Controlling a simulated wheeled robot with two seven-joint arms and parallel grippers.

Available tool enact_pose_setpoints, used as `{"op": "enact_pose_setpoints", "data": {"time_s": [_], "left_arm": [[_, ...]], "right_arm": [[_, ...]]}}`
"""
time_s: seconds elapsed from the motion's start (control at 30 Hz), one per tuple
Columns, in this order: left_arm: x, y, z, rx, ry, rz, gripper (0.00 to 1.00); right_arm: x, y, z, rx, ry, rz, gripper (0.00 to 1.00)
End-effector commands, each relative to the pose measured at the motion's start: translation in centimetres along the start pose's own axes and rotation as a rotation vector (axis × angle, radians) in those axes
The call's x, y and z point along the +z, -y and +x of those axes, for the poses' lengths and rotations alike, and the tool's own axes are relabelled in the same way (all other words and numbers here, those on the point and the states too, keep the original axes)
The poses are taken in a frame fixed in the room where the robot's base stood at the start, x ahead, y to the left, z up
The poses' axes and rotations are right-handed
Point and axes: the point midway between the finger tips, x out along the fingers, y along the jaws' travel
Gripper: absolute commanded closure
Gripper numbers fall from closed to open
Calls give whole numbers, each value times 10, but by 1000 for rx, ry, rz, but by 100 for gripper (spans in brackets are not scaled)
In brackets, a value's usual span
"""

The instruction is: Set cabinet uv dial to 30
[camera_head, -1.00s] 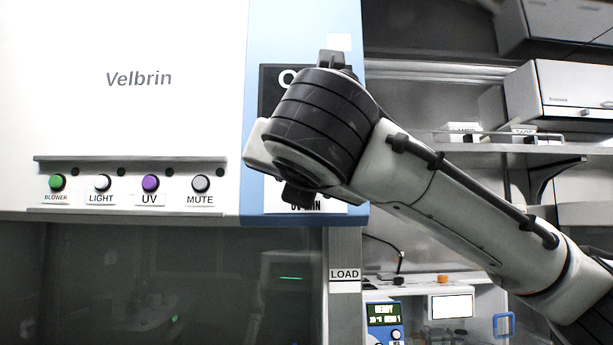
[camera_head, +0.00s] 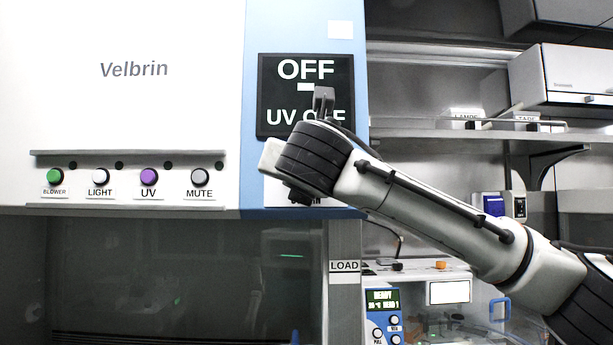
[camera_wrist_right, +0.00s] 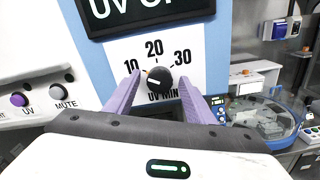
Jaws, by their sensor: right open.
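The UV dial (camera_wrist_right: 158,77) is a black knob on a white plate marked 10, 20, 30 and "UV MIN" in the right wrist view. Its small pale mark points to the upper left, toward the 10. My right gripper (camera_wrist_right: 160,82) is open, its two purple fingers on either side of the dial; I cannot tell whether they touch it. In the head view my right wrist covers the dial and the fingers are hidden. The cabinet display (camera_head: 284,95) reads "OFF" and "UV OFF", partly covered by my wrist. My left gripper is not in view.
Left of the blue panel sit the BLOWER (camera_head: 55,176), LIGHT (camera_head: 99,176), UV (camera_head: 149,175) and MUTE (camera_head: 200,177) buttons. A glass sash (camera_head: 180,270) lies below. A shelf (camera_head: 450,134) and a bench device (camera_head: 420,292) stand to the right.

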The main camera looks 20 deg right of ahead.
Motion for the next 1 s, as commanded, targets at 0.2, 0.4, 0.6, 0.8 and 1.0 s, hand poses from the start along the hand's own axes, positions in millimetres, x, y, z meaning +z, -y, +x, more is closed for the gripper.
{"op": "enact_pose_setpoints", "data": {"time_s": [0.2, 0.4, 0.6, 0.8, 1.0], "left_arm": [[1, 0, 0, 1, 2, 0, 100], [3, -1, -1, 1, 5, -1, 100], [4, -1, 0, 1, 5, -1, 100], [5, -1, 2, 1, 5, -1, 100], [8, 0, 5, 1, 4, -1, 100]], "right_arm": [[0, 0, 0, 0, 0, 0, 71], [0, 0, 0, 0, 0, 1, 92], [-1, 0, 0, 0, -2, 24, 92], [-2, 0, 0, 0, -2, 114, 92], [-3, 0, 0, 0, -4, 272, 92]]}}
